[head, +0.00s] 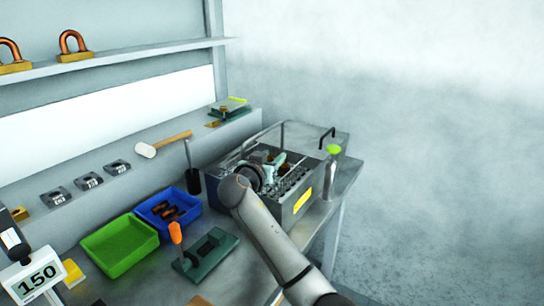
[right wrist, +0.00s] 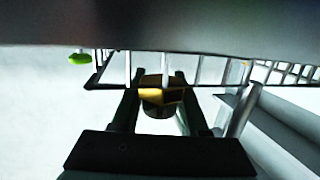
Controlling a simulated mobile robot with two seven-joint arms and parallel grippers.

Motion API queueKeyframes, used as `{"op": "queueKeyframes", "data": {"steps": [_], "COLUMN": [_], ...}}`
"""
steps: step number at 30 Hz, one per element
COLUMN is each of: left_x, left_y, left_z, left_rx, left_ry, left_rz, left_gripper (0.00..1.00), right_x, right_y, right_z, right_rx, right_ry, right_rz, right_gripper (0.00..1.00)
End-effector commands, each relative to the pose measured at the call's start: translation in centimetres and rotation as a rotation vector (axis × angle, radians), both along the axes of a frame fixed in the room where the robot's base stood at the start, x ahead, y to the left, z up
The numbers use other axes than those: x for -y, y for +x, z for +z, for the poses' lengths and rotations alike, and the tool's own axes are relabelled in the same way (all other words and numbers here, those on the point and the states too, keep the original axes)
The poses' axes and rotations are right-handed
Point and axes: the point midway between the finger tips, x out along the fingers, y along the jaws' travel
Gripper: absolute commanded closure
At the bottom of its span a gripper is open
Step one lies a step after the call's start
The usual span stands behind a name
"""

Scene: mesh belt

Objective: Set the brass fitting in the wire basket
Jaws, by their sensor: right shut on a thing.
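My right gripper (head: 277,163) reaches from the bottom of the head view over the grey mesh-belt unit, among its wires. In the right wrist view my right gripper (right wrist: 159,82) is shut on the brass fitting (right wrist: 153,82), a yellow-gold piece with a dark rounded lower part. The fitting sits between the two fingers, in front of the wire bars of the wire basket (right wrist: 108,70). I cannot tell whether it touches the basket. In the head view the fitting and much of the basket are hard to make out behind my wrist. My left gripper is not in view.
Green (head: 118,246) and blue (head: 150,214) bins and a green fixture with an orange handle (head: 175,233) stand left of my arm.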

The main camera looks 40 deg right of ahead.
Motion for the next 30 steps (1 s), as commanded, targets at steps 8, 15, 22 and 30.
{"op": "queueKeyframes", "data": {"steps": [8,15,22,30], "left_x": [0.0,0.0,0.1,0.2], "left_y": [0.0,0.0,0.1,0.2], "left_z": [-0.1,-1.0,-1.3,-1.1], "left_rx": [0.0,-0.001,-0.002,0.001], "left_ry": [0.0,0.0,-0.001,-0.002], "left_rz": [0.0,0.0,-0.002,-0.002], "left_gripper": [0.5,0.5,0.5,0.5], "right_x": [0.0,0.0,0.0,0.0], "right_y": [0.0,0.0,0.0,0.0], "right_z": [-0.1,-0.9,-1.2,-1.2], "right_rx": [0.002,0.001,0.002,0.0], "right_ry": [-0.001,-0.002,-0.002,-0.001], "right_rz": [0.001,0.0,0.0,0.0], "right_gripper": [1.0,1.0,1.0,0.43]}}
